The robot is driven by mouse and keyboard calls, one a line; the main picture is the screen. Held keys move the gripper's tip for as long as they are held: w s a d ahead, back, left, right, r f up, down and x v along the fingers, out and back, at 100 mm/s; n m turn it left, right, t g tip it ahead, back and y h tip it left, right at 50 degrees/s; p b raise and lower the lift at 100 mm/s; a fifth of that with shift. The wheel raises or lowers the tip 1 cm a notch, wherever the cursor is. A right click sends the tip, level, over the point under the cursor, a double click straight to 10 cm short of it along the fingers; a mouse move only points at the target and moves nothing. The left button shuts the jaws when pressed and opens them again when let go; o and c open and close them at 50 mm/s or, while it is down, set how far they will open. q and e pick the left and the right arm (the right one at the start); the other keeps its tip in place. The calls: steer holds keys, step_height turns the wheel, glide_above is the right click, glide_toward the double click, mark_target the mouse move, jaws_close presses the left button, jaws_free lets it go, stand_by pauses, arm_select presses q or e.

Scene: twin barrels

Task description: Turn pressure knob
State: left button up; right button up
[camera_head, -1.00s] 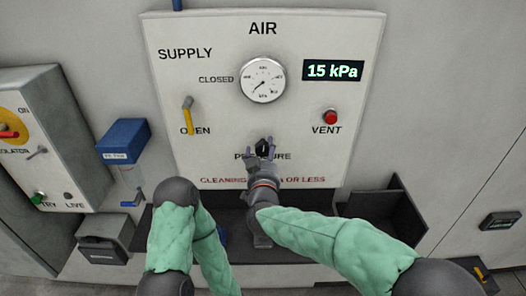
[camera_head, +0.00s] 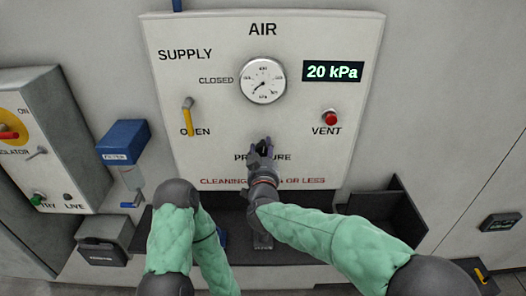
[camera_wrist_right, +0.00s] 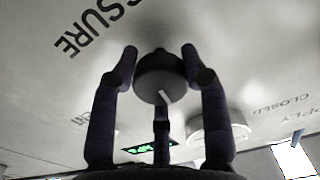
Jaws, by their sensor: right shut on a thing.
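The dark round pressure knob (camera_wrist_right: 158,80) with a pale mark shows in the right wrist view, between the fingers of my right gripper (camera_wrist_right: 160,58). In the head view my right gripper (camera_head: 261,147) is at the panel's PRESSURE label, shut on the knob and mostly hiding it. The digital display (camera_head: 333,71) reads 20 kPa. The round gauge (camera_head: 263,81) is above the knob; its small needle points to the lower left. My left arm is folded at the lower left, and its gripper is not in view.
The white AIR panel (camera_head: 215,105) carries a yellow supply lever (camera_head: 188,116) pointing down at OPEN and a red VENT button (camera_head: 330,117). An isolator box (camera_head: 45,135) and a blue-topped dispenser (camera_head: 124,139) are on the left. A dark open bin (camera_head: 392,213) is at lower right.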

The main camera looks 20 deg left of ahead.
steer(key=shift+f, duration=0.3)
steer(key=m+b, duration=0.1)
steer(key=m, duration=0.1)
steer(key=m+b, duration=0.2)
steer(key=shift+s+a+f+m, duration=0.1)
steer(key=shift+f+m, duration=0.1)
steer(key=shift+m, duration=0.1)
steer(key=m+b, duration=0.4)
steer(key=m, duration=0.1)
steer(key=shift+a+m, duration=0.1)
steer(key=shift+m, duration=0.2)
steer(key=o, duration=1.2)
steer(key=shift+c, duration=0.2)
steer(key=shift+r, duration=0.2)
steer(key=shift+r, duration=0.1)
